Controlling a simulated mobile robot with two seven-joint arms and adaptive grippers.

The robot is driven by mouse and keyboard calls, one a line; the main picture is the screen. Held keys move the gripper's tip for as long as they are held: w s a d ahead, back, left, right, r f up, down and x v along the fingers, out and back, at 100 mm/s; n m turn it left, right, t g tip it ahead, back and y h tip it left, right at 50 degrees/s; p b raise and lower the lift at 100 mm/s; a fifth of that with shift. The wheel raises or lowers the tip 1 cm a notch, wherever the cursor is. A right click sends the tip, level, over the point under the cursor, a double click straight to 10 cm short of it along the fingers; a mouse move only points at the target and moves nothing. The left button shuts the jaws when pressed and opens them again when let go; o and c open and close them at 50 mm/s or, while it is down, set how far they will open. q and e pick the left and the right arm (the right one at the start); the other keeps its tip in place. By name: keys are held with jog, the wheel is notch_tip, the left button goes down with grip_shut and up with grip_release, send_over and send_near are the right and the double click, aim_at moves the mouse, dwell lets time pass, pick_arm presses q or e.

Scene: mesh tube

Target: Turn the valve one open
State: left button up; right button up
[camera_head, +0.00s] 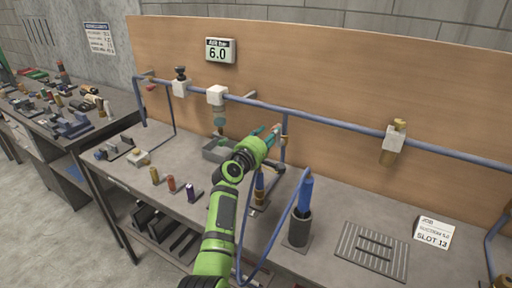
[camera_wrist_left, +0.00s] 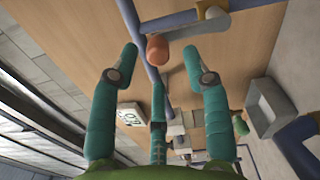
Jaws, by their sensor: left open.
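My left gripper (camera_head: 270,136) reaches in from below, with its teal fingers beside a vertical blue drop pipe (camera_head: 284,152). In the left wrist view the gripper (camera_wrist_left: 160,52) is open. An orange-red rounded end (camera_wrist_left: 157,48) on the blue pipework shows between the fingertips, and I cannot tell whether a finger touches it. It may be a valve part, but no "valve one" label is legible. In the head view the fingers partly hide the fitting there. Other fittings on the main pipe are a black knob (camera_head: 180,72) and a brass-coloured fitting (camera_head: 389,150). My right gripper is not in view.
A dark cup (camera_head: 298,228) with a blue item and a slotted plate (camera_head: 374,248) are on the bench right of my arm. Small coloured cylinders (camera_head: 171,184) stand left of it.

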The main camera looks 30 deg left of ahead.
pick_arm(q)
jog(key=s, duration=0.8)
jog(key=shift+s+a, duration=0.2)
jog(key=shift+s, duration=0.1)
